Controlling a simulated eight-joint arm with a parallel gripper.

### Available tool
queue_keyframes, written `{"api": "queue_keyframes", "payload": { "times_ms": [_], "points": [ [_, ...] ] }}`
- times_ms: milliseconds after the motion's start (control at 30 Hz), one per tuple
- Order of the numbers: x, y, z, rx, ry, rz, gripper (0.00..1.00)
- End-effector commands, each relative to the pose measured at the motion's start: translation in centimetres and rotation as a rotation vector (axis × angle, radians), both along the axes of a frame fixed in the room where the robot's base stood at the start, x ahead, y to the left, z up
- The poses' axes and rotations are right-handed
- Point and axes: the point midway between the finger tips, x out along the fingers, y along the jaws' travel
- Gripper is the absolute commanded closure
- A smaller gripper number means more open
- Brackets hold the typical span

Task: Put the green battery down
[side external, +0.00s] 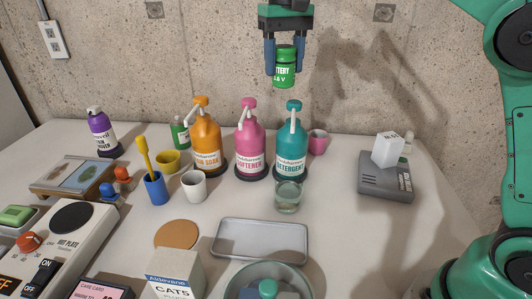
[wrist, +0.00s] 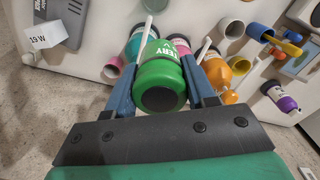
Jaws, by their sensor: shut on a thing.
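The green battery (side external: 285,66) hangs upright in the air, high above the table's back part, over the teal detergent bottle. My gripper (side external: 284,66) is shut on it, with one blue finger on each side. In the wrist view the battery (wrist: 160,78) sits between the two fingers of my gripper (wrist: 158,75), its dark round end facing the camera. The battery touches nothing but the fingers.
Orange (side external: 206,145), pink (side external: 250,145) and teal (side external: 290,148) pump bottles stand in a row below. A glass (side external: 288,196) is in front of the teal one. A metal tray (side external: 262,240) lies empty; a grey scale (side external: 386,184) bears a white block (side external: 388,150). Table right of the tray is bare.

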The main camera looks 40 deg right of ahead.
Motion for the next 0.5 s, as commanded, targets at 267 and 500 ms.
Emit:
{"api": "queue_keyframes", "payload": {
  "times_ms": [267, 500],
  "points": [
    [-0.3, -0.9, -3.1, 0.0, 0.0, 0.162, 1.0],
    [-1.3, -1.4, -5.4, 0.0, 0.0, 0.3, 1.0]
  ]
}}
